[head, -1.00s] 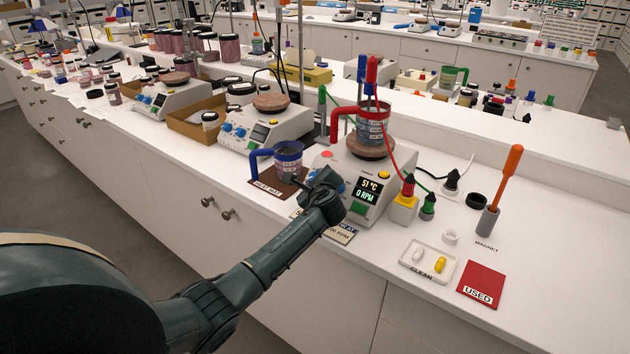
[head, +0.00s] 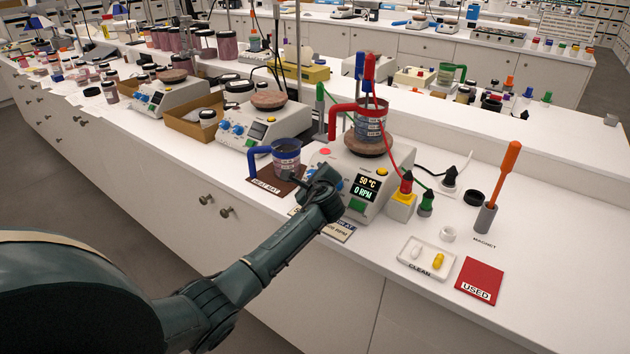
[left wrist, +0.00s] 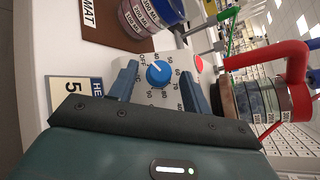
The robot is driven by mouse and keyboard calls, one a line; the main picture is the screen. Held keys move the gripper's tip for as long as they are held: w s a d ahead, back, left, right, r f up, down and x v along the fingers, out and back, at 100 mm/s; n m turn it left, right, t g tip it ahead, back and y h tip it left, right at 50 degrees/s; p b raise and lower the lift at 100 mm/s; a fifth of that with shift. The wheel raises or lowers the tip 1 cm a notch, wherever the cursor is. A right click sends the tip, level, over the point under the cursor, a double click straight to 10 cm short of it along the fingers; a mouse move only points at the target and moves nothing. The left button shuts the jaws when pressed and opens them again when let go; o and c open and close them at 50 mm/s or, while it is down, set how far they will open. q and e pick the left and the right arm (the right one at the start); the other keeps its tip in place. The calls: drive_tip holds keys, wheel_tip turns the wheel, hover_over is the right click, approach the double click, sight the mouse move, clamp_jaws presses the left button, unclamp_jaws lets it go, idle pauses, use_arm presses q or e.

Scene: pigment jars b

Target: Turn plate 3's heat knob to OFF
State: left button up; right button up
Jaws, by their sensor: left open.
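The nearest hot plate (head: 350,200) is white, and its display (head: 367,188) reads 50 °C and 0 RPM. I cannot read a plate number on it. Its blue knob (left wrist: 158,73) shows in the left wrist view, with OFF and numbers printed around it and a white pointer mark towards the upper left. My left gripper (left wrist: 157,77) is open, with one finger on each side of the knob. I cannot tell if they touch it. In the head view my left gripper (head: 318,190) hides most of the plate's front left. My right gripper is not in view.
A red-handled beaker (head: 371,122) stands on the plate's round top. A blue-handled beaker (head: 286,156) stands on the brown heat mat (head: 262,187) just left of my gripper. A lettered card (head: 338,231) lies in front. Red and green cables run at the right.

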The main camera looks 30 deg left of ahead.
use_arm(q)
drive_tip(key=v, duration=1.3)
drive_tip(key=shift+b, duration=0.3)
drive_tip(key=s+d+f+n+h, duration=0.25)
drive_tip(key=s+d+f, duration=0.2)
drive_tip(key=f, duration=0.35)
drive_tip(key=s+d+f+n+h, duration=0.2)
drive_tip(key=s+d+f+h, duration=0.25)
drive_tip(key=f, duration=0.35)
drive_tip(key=s+d+f+n+h, duration=0.2)
drive_tip(key=s+d+f+n, duration=0.1)
drive_tip(key=s+n, duration=0.3)
drive_tip(key=s+d+f+n+g+h, duration=0.1)
drive_tip(key=s+d+f+n+h, duration=0.2)
drive_tip(key=s+n, duration=0.3)
drive_tip(key=s, duration=0.5)
drive_tip(key=shift+s+d+f, duration=0.2)
drive_tip(key=shift+s+f, duration=0.1)
drive_tip(key=shift+f, duration=0.05)
